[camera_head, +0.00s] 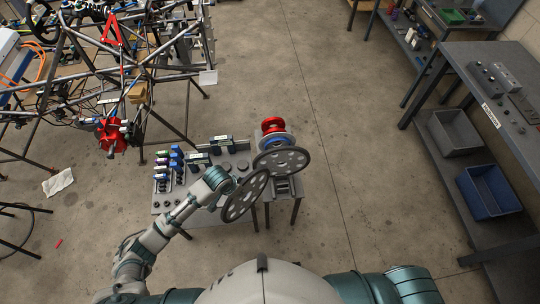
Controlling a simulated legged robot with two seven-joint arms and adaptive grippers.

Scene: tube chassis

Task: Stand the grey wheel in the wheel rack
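A grey wheel (245,195) with round holes is at the end of my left arm, on edge and tilted, by the front of the work tables. My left gripper (231,190) meets this wheel and seems shut on it; its fingers are mostly hidden. The wheel rack (283,187) is just to the right. Another grey wheel (282,162) is at the rack, with a blue-rimmed wheel (275,141) and a red wheel (272,125) behind it. Whether the held wheel touches the rack cannot be told. My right gripper is out of view.
Small boxes (221,141), coloured bottles (176,160) and dark discs (225,167) stand on the left table. A tube chassis (120,70) fills the upper left. A workbench (500,110) with grey (455,133) and blue bins (489,191) stands at right. Floor between is clear.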

